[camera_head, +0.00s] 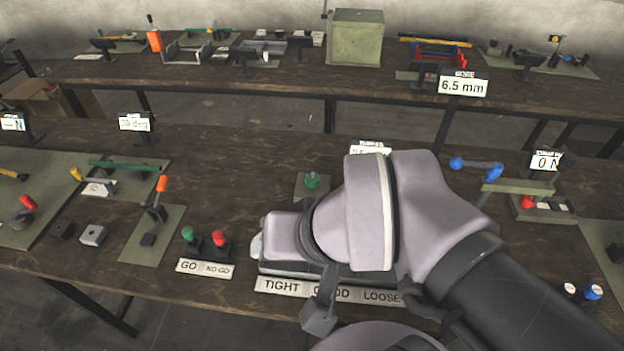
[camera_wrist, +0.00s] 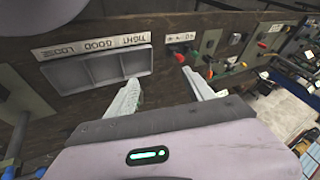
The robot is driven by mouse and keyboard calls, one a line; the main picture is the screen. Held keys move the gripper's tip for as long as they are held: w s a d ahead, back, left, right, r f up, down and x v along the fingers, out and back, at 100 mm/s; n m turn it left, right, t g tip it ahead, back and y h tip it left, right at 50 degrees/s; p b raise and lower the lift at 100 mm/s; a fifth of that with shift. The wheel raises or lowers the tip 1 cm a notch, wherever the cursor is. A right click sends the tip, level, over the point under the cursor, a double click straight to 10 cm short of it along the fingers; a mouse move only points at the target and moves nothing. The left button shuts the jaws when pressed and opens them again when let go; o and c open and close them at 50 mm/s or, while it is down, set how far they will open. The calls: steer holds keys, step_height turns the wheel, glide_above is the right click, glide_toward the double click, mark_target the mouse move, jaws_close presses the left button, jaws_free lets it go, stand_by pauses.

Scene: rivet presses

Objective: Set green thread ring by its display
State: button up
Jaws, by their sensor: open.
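The green thread ring (camera_head: 312,181) appears to be the small round green piece on a small grey-green mat (camera_head: 300,190) at the middle of the near bench. A display (camera_head: 370,147) stands behind and to the right of it; my arm covers its lower part, so its reading is cut off. My gripper (camera_wrist: 160,82) is open in the wrist view, with nothing between its fingers. In the head view, my wrist hides most of the gripper; a pale finger part (camera_head: 257,245) shows left of it, nearer the front than the green piece.
A tray (camera_wrist: 98,70) with a TIGHT, GOOD, LOOSE label (camera_head: 285,288) lies below my wrist at the bench front. A GO/NO-GO stand with green and red knobs (camera_head: 218,240) is just left. Another display reading 6.5 mm (camera_head: 463,86) stands on the back bench.

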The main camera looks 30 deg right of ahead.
stand_by(0.3)
steer(key=w+d+r+m+p, duration=0.2)
steer(key=w+r, duration=0.2)
steer(key=m+g+h+p, duration=0.2)
steer(key=m+g+p, duration=0.5)
steer(key=m, duration=0.9)
glide_above(313, 177)
steer(key=p, duration=0.1)
step_height(313, 177, down, 10)
steer(key=r+t, duration=0.1)
steer(key=shift+m, duration=0.3)
step_height(313, 177, down, 18)
steer(key=b, duration=0.3)
steer(key=shift+f+b, duration=0.15)
steer(key=shift+b, duration=0.2)
